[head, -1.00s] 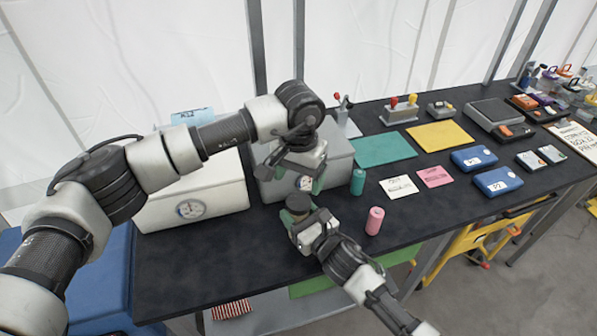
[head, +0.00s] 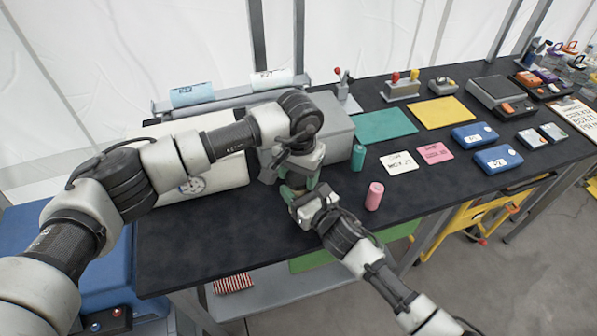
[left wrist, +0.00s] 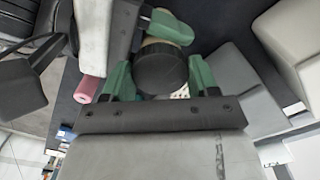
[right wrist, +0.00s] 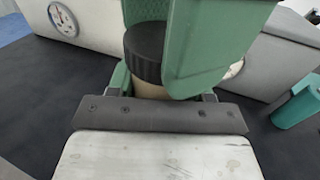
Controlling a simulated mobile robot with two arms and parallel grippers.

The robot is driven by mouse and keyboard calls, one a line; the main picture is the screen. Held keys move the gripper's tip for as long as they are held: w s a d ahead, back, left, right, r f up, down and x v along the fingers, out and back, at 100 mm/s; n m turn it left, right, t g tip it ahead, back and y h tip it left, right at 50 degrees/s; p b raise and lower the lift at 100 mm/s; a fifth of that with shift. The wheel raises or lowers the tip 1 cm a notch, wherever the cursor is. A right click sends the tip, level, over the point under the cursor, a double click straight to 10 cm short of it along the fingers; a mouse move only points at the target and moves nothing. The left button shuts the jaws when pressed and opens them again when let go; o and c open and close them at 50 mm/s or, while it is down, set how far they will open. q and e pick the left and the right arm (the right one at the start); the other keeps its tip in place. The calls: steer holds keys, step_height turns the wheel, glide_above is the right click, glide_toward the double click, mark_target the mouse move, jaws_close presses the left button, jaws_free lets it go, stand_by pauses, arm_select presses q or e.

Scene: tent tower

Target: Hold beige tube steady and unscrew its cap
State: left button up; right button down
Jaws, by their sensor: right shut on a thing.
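The beige tube (right wrist: 150,89) stands upright with its dark ribbed cap (right wrist: 145,52) on top. My right gripper (head: 294,196) is shut on the tube below the cap and holds it above the front part of the table. My left gripper (head: 300,184) comes from above. In the left wrist view its green fingers stand on either side of the cap (left wrist: 160,70), open around it. In the head view the grippers hide most of the tube and cap.
A pink tube (head: 374,196) and a teal tube (head: 358,157) stand on the dark table (head: 240,240) to the right. A white box (head: 225,172) with a dial and a grey box (head: 340,135) are behind. Cards and blue cases lie farther right.

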arm_select(q)
steer(key=c, duration=0.4)
steer(key=n, duration=0.4)
steer(key=shift+n, duration=0.4)
steer(key=shift+c, duration=0.3)
steer(key=n, duration=1.3)
steer(key=shift+n, duration=0.4)
steer(key=n, duration=0.8)
steer(key=shift+r, duration=0.1)
steer(key=n, duration=2.7)
